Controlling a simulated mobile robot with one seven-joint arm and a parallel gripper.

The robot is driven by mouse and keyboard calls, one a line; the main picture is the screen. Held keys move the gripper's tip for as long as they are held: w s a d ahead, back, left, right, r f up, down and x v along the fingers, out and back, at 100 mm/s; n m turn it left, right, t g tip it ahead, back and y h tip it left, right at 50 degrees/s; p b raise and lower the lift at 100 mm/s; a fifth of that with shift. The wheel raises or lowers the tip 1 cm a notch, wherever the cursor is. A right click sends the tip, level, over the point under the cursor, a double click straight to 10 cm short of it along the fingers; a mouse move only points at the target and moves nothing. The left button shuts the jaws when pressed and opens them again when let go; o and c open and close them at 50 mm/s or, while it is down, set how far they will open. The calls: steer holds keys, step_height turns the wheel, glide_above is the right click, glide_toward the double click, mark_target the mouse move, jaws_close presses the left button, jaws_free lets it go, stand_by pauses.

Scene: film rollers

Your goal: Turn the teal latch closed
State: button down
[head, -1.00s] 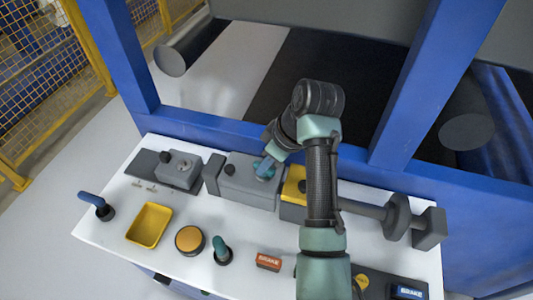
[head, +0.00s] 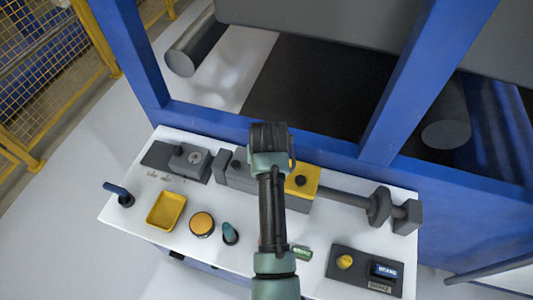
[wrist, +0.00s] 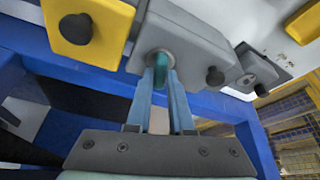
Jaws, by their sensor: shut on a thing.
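The teal latch (wrist: 161,61) shows in the wrist view on the face of a grey block (wrist: 203,45). My gripper (wrist: 162,74) has its two blue fingers on either side of the latch, shut on it. The fingers hide part of the latch, so its exact angle is hard to tell. In the head view my own arm covers the latch and my gripper. Part of the grey block (head: 238,173) shows there left of my arm.
A yellow block (head: 303,180) with a black knob sits right of the grey block. A grey shaft (head: 345,196) runs right from it. A yellow tray (head: 166,211), a yellow button (head: 202,224), a teal-topped lever (head: 230,234) and a green display (head: 302,254) are nearer the front.

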steer(key=shift+a+m+h+p, duration=0.15)
steer(key=shift+m+h+p, duration=0.55)
steer(key=shift+m, duration=1.2)
steer(key=c, duration=0.8)
jaws_free()
steer(key=v, duration=1.3)
steer(key=shift+w+r, duration=0.1)
steer(key=shift+w, duration=0.1)
